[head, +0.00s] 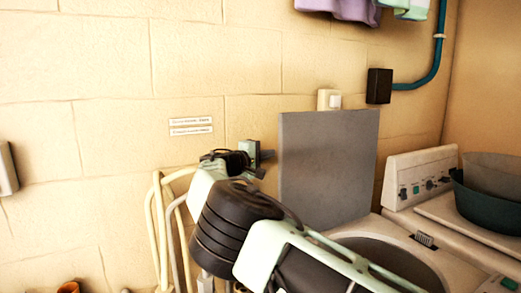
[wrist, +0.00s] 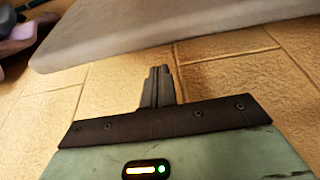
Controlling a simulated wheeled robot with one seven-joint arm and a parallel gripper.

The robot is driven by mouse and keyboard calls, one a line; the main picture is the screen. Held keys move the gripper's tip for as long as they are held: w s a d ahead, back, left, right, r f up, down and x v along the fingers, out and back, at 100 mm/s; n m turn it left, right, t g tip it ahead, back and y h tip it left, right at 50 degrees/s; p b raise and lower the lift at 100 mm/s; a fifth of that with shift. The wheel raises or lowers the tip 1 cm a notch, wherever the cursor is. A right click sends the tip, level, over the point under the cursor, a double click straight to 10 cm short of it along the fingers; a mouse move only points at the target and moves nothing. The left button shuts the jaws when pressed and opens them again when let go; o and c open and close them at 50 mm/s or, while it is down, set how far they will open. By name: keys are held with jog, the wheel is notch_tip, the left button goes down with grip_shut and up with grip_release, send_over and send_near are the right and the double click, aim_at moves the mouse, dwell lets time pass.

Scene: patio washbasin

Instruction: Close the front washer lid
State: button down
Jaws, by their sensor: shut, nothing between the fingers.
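The washer lid (head: 328,165) is a flat grey panel. It stands upright, open, at the back of the front washer (head: 455,268), whose round tub opening shows below it, partly hidden by my arm. In the wrist view the lid (wrist: 150,30) is a large grey slab across the top. My gripper (head: 267,156) is beside the lid's left edge, close to the wall. In the wrist view my gripper (wrist: 160,70) has its fingers together and empty, pointing toward the lid's lower edge. A small gap shows there; contact is not visible.
A dark green basin (head: 490,215) sits on the washer's right part, in front of the control panel (head: 420,182). Pale tubular rails (head: 157,230) stand at left by the tiled wall. A black box (head: 379,86) and blue pipe (head: 435,60) are on the wall; cloths (head: 355,10) hang above.

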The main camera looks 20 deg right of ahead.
jog(key=shift+s+d+p, duration=0.2)
jog(key=shift+s+p, duration=0.05)
jog(key=shift+s, duration=0.35)
jog(key=shift+s+d+p, duration=0.2)
jog(key=shift+s+p, duration=0.05)
jog(key=shift+s, duration=0.3)
